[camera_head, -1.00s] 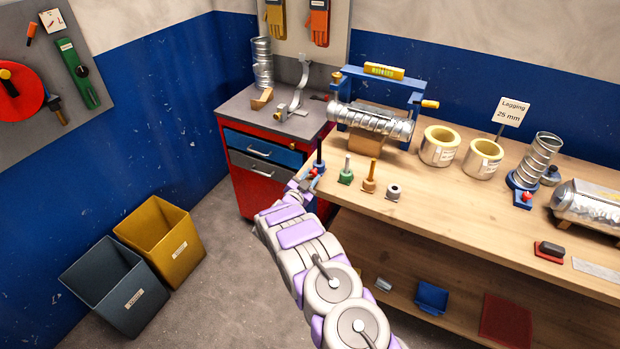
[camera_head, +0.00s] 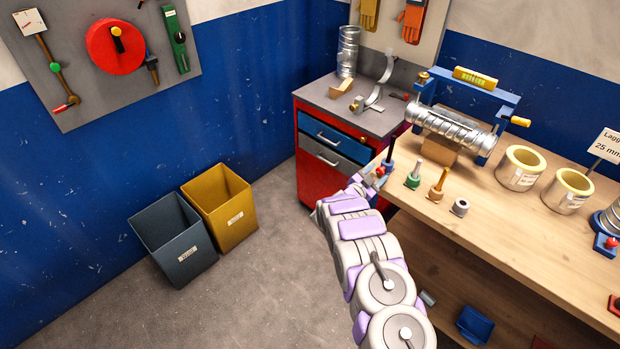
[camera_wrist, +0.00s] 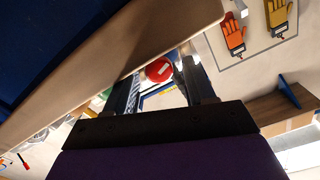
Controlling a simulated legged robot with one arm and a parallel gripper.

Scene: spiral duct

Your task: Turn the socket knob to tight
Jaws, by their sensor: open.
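A red knob (camera_head: 380,171) sits on a small blue socket at the near left corner of the workbench, with a dark blue post (camera_head: 389,153) rising from it. In the wrist view the knob is a red disc (camera_wrist: 159,70) with a pale bar mark. It shows between the two dark fingers of my gripper (camera_wrist: 161,84), beyond them. The gripper is open, and I see no contact with the knob. In the head view my gripper (camera_head: 358,184) is at the bench corner, close beside the knob; its fingers are hard to make out there.
The workbench (camera_head: 510,230) edge runs close beside my gripper. Green (camera_head: 414,176) and orange (camera_head: 438,186) posts and a grey ring (camera_head: 460,206) stand near it. A red cabinet (camera_head: 325,180) is behind. Two bins (camera_head: 220,210) stand on open floor to the left.

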